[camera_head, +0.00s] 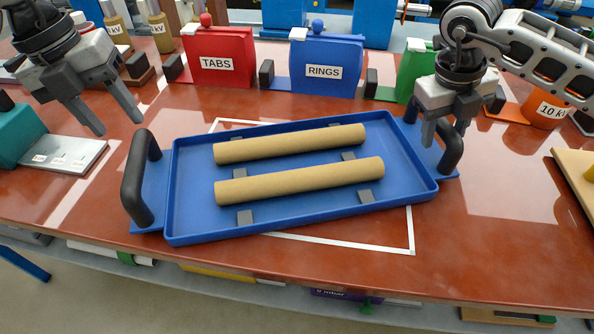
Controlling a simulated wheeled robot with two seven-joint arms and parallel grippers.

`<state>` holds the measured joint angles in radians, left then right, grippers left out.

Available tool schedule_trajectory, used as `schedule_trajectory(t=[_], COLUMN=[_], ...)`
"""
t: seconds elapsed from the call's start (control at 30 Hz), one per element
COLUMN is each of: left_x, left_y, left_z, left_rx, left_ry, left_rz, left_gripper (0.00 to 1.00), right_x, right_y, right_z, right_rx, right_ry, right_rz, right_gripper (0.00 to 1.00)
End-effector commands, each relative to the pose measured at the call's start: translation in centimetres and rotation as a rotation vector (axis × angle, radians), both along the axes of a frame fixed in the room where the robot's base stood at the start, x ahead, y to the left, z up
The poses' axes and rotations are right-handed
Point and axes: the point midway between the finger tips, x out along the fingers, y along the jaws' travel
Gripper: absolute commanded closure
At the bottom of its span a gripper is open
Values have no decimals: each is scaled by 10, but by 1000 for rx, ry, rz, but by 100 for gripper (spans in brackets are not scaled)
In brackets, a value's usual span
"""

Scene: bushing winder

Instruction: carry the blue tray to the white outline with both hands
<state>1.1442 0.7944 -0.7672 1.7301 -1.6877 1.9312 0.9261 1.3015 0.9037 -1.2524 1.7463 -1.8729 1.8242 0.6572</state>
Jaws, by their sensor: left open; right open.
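The blue tray (290,210) lies at a slant on the red-brown table, with two tan tubes (300,180) resting on grey blocks inside it. It has a black handle at its left end (136,178) and another at its right end (452,148). The white outline (409,230) shows partly from under the tray, at the back left and front right; the rest is hidden. My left gripper (119,117) is open and empty, above and behind the left handle, apart from it. My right gripper (443,132) is open at the right handle; I cannot tell whether they touch.
Behind the tray stand a red TABS bin (222,60), a blue RINGS bin (325,65) and a green bin (415,68). A metal plate (62,155) lies at the left. A wooden board (578,170) lies at the right edge. The table's front right is clear.

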Motion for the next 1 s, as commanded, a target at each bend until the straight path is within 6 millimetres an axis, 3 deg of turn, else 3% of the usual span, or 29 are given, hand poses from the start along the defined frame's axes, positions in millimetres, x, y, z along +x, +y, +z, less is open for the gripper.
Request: schedule_trajectory(t=[0.2, 0.43, 0.8, 1.0], left_x=[0, -1, -1, -1], left_y=[7, 9, 9, 9], left_z=[34, 43, 43, 43], left_rx=[0, 0, 0, 0], left_ry=[-2, 1, 1, 1], left_rz=[1, 0, 0, 0], left_gripper=[53, 53, 53, 53], right_x=[0, 0, -1, -2], right_y=[0, 2, 16, 22], right_z=[0, 9, 84, 110], right_rx=[0, 1, 0, -1], right_ry=[0, -3, -7, -4], right_rz=[0, 1, 0, 2], right_gripper=[53, 53, 53, 53])
